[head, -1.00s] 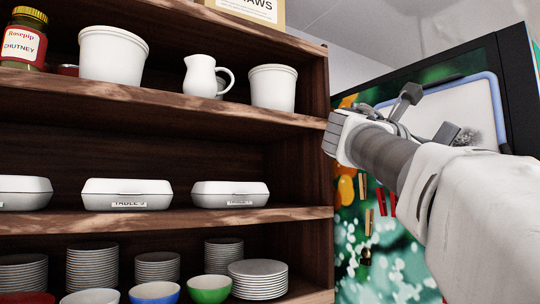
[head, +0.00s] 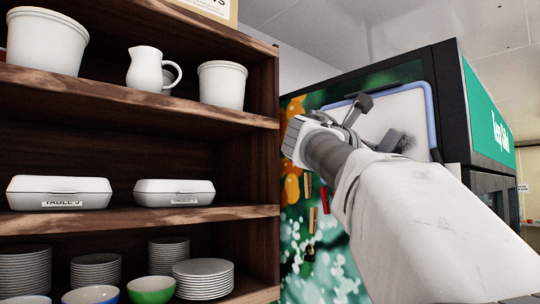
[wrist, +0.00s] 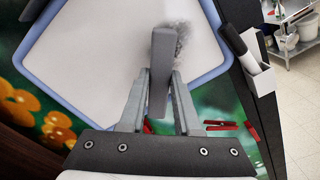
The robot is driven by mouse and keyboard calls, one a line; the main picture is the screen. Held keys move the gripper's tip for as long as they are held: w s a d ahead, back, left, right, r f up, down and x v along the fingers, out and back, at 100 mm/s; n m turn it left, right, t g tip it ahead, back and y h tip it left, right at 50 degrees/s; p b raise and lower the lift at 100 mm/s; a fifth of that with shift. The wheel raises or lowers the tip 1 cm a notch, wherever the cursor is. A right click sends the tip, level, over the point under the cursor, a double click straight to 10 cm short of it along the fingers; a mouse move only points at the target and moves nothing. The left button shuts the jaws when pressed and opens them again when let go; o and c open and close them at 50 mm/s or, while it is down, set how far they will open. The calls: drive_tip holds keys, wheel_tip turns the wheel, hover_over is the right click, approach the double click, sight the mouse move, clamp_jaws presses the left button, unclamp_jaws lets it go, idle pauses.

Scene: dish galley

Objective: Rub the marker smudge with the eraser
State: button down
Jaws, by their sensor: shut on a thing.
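The whiteboard (head: 418,106) has a blue rim and hangs on the green, picture-covered side of a dark cabinet. The marker smudge (wrist: 183,40) is a dark grey, speckled patch on the board's white face. It also shows in the head view (head: 405,143), just right of the end of my gripper. The grey eraser (wrist: 161,60) is a long block between the fingers of my gripper (wrist: 160,84), which is shut on it. In the wrist view the eraser overlaps the smudge's left edge. I cannot tell whether it touches the board.
A wooden shelf (head: 240,122) with tubs, a jug, lidded boxes, plates and bowls stands at the left. A white holder with a black marker (wrist: 233,40) is right of the board. Red clips (wrist: 221,126) sit below the board. Open floor (wrist: 300,110) shows at the far right.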

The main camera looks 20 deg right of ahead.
drive_tip(key=shift+p+x, duration=0.4)
drive_tip(key=shift+x, duration=0.55)
